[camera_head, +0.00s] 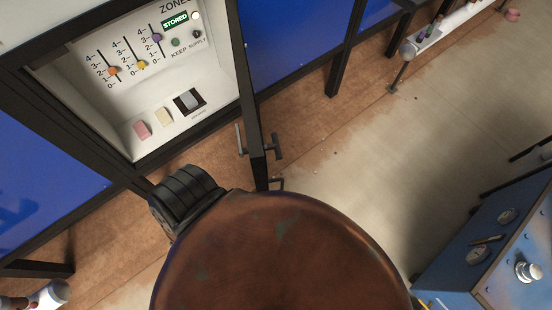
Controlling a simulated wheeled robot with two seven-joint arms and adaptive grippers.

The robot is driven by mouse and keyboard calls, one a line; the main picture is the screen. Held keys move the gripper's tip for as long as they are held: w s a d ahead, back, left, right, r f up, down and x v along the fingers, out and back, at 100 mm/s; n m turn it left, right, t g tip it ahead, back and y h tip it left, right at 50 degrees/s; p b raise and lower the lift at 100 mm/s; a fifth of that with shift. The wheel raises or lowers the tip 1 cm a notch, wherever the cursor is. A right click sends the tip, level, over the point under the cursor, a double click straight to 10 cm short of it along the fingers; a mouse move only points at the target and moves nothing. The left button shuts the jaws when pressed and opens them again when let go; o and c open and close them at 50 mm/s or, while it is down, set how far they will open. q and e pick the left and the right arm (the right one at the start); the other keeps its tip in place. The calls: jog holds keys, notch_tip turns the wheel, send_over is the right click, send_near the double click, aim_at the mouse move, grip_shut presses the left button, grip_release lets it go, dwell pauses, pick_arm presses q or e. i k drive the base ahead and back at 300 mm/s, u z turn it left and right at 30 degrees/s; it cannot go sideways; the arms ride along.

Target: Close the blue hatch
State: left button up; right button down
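A white control panel (140,60) sits in a black-framed recess at upper left, uncovered. It has several coloured sliders, a lit "STORED" sign (175,22), a pink and a cream button, and a rocker switch (188,101). A narrow black upright (252,90) runs along the recess's right side, with a T-shaped handle (275,147) low down. It may be the hatch seen edge-on, but I cannot tell. A blue panel (290,40) in a black frame lies right of it, and another blue panel (45,160) lies left of the recess. Neither gripper shows.
A large brown rounded body (285,260) with a black ribbed part (185,197) covers the bottom middle and hides what is below. A blue box with dials (500,250) stands at lower right.

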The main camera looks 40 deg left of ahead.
aim_at(254, 143)
jog(key=u, duration=0.3)
jog(key=k, duration=0.7)
jog(key=u, duration=0.6)
